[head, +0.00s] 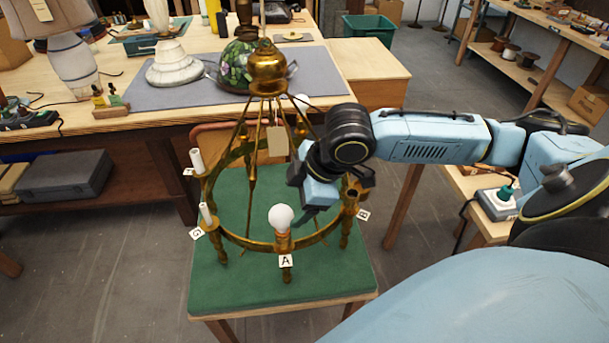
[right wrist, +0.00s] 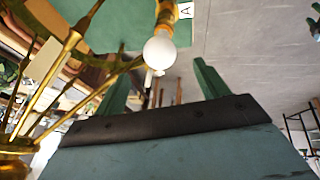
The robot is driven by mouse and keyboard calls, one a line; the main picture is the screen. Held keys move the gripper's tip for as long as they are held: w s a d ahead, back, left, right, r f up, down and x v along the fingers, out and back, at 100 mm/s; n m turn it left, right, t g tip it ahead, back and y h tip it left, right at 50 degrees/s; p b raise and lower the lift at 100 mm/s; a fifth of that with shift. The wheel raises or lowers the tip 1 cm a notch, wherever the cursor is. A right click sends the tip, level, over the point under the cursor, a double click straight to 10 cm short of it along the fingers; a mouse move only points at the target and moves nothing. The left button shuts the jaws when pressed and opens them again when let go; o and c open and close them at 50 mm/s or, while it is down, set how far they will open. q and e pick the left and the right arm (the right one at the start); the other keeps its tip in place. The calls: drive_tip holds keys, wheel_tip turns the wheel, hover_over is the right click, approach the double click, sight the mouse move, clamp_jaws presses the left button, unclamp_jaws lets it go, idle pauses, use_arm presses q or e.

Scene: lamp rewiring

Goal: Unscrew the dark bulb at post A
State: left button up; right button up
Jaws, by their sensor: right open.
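A brass ring chandelier (head: 266,246) stands on a green-topped table (head: 335,280). At its near side, the post marked A (head: 286,261) carries a round white bulb (head: 281,216), with no clear glow. My right gripper (head: 307,211) is just behind and right of this bulb, inside the ring in the picture. In the right wrist view, the bulb (right wrist: 160,52) shows beyond and between the two green fingers of my open right gripper (right wrist: 162,85), apart from them. Nothing is between the fingers. My left gripper is out of view.
Posts with white sleeves (head: 206,213) stand on the ring's left, one marked G. Post B (head: 352,198) is close to my right wrist. Slanting brass rods (head: 252,160) rise to the hub (head: 267,70), where a tag (head: 278,140) hangs. A workbench with lamps is behind.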

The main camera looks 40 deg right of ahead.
sight(286, 211)
drive_tip(key=x, duration=0.9)
drive_tip(key=shift+s, duration=0.1)
